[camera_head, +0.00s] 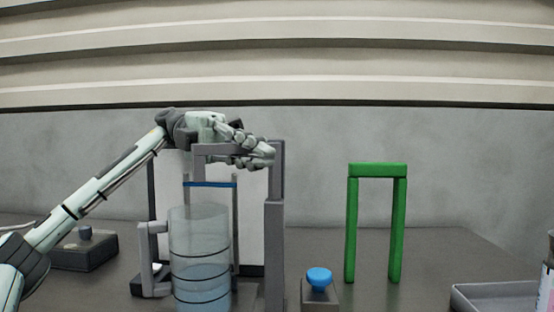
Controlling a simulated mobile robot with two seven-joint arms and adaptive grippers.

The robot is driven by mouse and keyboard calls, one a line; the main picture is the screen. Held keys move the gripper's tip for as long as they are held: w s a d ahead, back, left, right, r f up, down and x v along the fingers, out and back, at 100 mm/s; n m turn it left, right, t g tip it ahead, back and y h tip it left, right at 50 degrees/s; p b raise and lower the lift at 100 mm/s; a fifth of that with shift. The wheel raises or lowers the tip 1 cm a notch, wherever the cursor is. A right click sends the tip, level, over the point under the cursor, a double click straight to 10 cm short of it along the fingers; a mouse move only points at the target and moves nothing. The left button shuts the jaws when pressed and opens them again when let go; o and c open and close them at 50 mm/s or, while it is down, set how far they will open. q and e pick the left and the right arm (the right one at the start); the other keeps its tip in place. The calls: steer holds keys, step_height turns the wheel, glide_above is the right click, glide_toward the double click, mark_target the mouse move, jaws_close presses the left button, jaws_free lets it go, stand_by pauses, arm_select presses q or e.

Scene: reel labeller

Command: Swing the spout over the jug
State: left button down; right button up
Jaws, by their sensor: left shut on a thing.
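The clear jug (200,252) with dark rings and a grey handle on its left stands upright on the table, left of centre. The grey spout (222,149) is a bar reaching left from a tall grey post (275,240), with a short downturned end. In the picture that end appears above the jug's opening; the exact depth is hard to tell. My left gripper (265,153) is shut on the spout bar, close to the post. Its fingers hide part of the bar. My right gripper is not in view.
A green arch (377,171) and a blue knob (319,277) on a grey box stand to the right. A dark box (85,250) is at the left, and a grey tray (495,297) at the right edge.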

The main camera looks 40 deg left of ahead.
arm_select(q)
steer(key=shift+a, duration=0.1)
stand_by(0.4)
steer(key=c, duration=1.5)
jaws_free()
steer(key=shift+c, duration=0.2)
steer(key=shift+r, duration=0.15)
